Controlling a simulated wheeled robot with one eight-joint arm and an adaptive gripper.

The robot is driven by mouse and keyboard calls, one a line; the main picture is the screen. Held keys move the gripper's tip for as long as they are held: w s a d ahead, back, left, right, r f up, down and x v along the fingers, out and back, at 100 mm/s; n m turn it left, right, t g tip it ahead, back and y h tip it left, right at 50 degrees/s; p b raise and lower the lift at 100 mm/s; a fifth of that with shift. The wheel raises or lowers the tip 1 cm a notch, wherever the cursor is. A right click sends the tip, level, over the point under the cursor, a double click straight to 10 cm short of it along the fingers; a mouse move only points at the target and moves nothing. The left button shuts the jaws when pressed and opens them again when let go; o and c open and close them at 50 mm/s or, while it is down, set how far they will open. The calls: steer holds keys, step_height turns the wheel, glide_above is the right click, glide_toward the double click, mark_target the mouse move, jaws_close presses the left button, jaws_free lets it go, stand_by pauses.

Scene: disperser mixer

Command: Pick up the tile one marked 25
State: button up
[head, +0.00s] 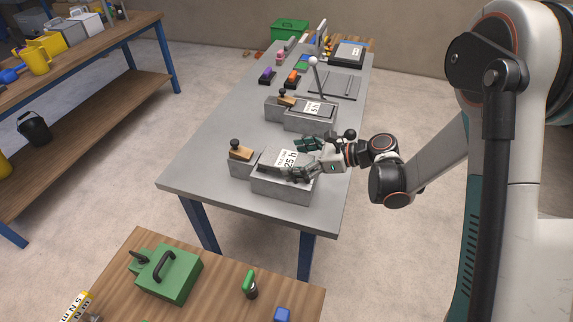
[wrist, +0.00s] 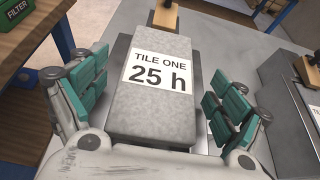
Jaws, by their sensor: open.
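The tile one marked 25 (head: 270,162) is a grey slab with a white label, lying on a grey block (head: 280,187) near the front of the grey table. In the wrist view the tile (wrist: 150,115) reads "TILE ONE 25 h" and fills the middle. My gripper (head: 303,159) is open above the block, around the tile's near end. In the wrist view its green-padded fingers (wrist: 155,105) stand left and right of the tile, with gaps showing on both sides. The tile's nearest end is partly hidden by the gripper's body.
A wooden piece with a dark knob (head: 240,152) stands just left of the tile. A similar tile marked 5 h (head: 312,108) lies on another block farther back. Purple (head: 267,75) and orange (head: 292,78) items sit beyond. The table's front left is clear.

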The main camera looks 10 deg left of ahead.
steer(key=shift+a+f, duration=0.2)
steer(key=shift+a, duration=0.35)
steer(key=c, duration=1.6)
steer(key=shift+o, duration=0.2)
steer(key=shift+r, duration=0.15)
